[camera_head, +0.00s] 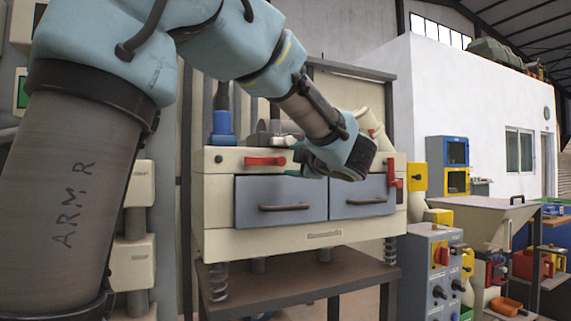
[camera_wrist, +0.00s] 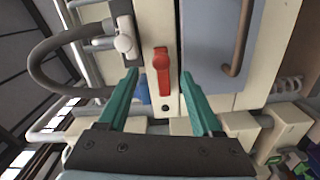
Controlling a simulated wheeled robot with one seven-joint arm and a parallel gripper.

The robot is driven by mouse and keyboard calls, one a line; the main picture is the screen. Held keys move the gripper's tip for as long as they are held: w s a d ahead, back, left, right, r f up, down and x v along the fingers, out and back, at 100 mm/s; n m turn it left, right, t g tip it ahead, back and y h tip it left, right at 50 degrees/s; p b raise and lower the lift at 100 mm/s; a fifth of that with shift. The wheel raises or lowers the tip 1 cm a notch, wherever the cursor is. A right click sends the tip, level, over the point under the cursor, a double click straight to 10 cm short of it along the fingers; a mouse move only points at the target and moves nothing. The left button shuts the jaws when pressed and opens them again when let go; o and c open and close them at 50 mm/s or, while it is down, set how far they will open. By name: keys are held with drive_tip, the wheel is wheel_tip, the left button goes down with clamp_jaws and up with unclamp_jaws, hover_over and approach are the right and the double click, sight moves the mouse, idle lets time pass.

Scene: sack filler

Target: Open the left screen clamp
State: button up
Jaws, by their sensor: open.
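The left screen clamp is a red handle (camera_head: 265,161) lying flat along the cream upper front of the machine, above the left grey door. In the wrist view the red clamp (camera_wrist: 162,66) appears between the two green fingers, seemingly ahead of them and untouched. My gripper (camera_head: 302,160) is just right of the clamp in the head view, its fingers partly hidden by my wrist. In the wrist view my gripper (camera_wrist: 159,74) is open and empty. A second red clamp (camera_head: 391,170) hangs at the machine's right end.
The left grey door (camera_head: 280,201) has a bar handle; it also shows in the wrist view (camera_wrist: 206,45). A blue fitting (camera_head: 222,127) and metal parts (camera_head: 276,133) stand above the front panel. A grey hose (camera_wrist: 58,45) curves near the left finger. A control box (camera_head: 432,265) stands right.

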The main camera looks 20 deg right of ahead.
drive_tip(key=shift+s+d, duration=0.2)
drive_tip(key=shift+s, duration=1.45)
